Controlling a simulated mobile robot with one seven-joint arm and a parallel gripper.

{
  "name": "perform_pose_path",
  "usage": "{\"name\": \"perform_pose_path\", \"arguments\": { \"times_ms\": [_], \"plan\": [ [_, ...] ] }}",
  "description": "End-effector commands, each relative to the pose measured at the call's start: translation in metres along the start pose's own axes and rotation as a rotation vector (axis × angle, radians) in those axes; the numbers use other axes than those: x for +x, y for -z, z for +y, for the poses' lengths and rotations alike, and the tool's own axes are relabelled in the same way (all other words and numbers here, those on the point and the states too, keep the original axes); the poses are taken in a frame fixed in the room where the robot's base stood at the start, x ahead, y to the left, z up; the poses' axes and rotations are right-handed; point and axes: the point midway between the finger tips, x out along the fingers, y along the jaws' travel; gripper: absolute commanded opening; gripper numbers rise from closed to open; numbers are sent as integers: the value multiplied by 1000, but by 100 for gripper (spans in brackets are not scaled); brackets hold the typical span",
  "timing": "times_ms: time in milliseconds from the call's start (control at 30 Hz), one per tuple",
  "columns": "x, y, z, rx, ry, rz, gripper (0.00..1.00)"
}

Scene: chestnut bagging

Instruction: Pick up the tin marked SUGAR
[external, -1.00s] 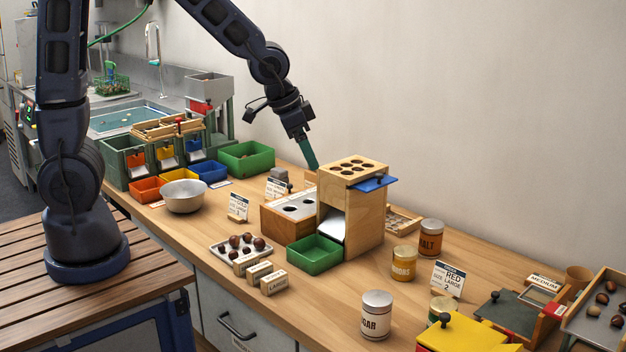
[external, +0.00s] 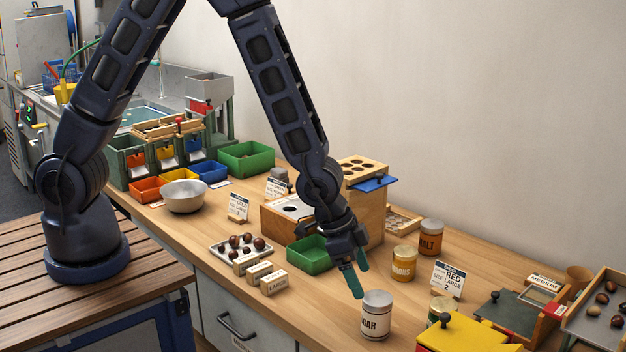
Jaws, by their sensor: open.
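The SUGAR tin (external: 375,318) is a cream-white cylinder with a grey lid. It stands upright on the wooden counter near the front edge, its label partly turned away so only "GAR" reads. My gripper (external: 356,283) has green fingers pointing down, open and empty. It is just above and to the left of the tin's lid in the picture. I cannot tell whether a finger touches the tin, but they look apart.
A yellow-labelled tin (external: 404,263) and a brown MALT or SALT tin (external: 430,238) stand behind. A green tray (external: 308,256) and wooden blocks (external: 272,283) lie left.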

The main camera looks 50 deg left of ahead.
Motion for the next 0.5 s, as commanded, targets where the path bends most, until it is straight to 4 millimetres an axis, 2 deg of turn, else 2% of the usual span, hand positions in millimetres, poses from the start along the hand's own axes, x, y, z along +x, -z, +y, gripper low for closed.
{"name": "perform_pose_path", "arguments": {
  "times_ms": [300,500],
  "plan": [
    [37,-1,0,0,0,-3,83],
    [51,0,0,-1,0,-2,83]
  ]
}}
